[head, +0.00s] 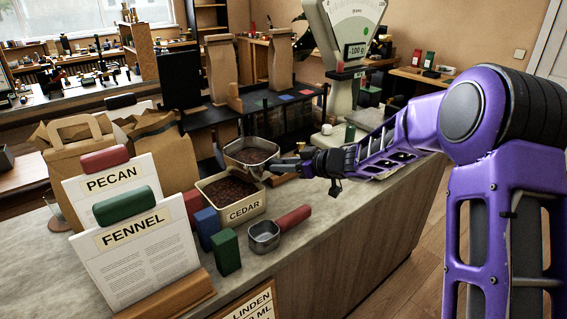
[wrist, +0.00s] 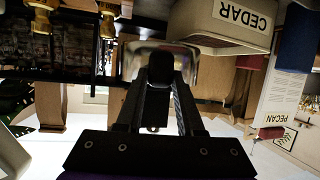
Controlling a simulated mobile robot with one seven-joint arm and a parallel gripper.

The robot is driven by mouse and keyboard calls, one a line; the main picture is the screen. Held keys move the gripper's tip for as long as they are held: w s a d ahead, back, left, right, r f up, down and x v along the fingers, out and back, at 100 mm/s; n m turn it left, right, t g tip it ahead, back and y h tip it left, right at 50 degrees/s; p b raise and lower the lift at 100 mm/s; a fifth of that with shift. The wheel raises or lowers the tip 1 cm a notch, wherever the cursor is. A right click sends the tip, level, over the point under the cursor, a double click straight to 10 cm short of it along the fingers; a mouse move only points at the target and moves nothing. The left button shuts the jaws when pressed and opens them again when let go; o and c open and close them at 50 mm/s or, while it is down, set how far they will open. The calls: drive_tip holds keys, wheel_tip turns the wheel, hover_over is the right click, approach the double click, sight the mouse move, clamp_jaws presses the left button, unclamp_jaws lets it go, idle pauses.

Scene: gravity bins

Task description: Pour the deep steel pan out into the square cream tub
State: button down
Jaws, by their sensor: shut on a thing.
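The deep steel pan (head: 250,154) holds dark brown contents and is in the air just above and behind the cream tub. It looks about level in the head view. My gripper (head: 283,166) is shut on its right side. In the wrist view the pan (wrist: 183,62) shows beyond my gripper's fingers (wrist: 159,75), its inside hidden. The square cream tub (head: 246,209), labelled CEDAR, stands on the counter with dark brown contents in it. The tub also shows upside down at the top of the wrist view (wrist: 215,32).
A small steel scoop (head: 263,237) with a red handle lies right of the tub. A green block (head: 226,252), a blue block (head: 207,228) and a red block stand in front-left. PECAN (head: 110,178) and FENNEL (head: 135,243) cards stand left. A scale (head: 345,75) stands behind.

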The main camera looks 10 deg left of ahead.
drive_tip(key=shift+s+a+r+n+t+h+b, duration=0.15)
drive_tip(key=shift+r+n+t+b, duration=0.45)
drive_tip(key=shift+b, duration=0.9)
drive_tip(key=shift+s+d+r+n+t+h+b, duration=0.15)
drive_tip(key=shift+r+n+t+b, duration=0.15)
drive_tip(key=shift+n+b, duration=0.85)
drive_tip(key=b, duration=0.4)
drive_tip(key=shift+s+a+r+n+t, duration=0.15)
drive_tip(key=shift+a+n+t, duration=0.1)
drive_tip(key=shift+n+t, duration=0.15)
drive_tip(key=shift+s+a+r+n+t, duration=0.15)
drive_tip(key=shift+s+r+n+t, duration=0.1)
drive_tip(key=shift+r+n+t, duration=0.4)
drive_tip(key=shift+f, duration=0.2)
drive_tip(key=shift+s+a+n+t+h, duration=0.1)
drive_tip(key=shift+s+n+t+h, duration=0.2)
drive_tip(key=shift+n, duration=0.4)
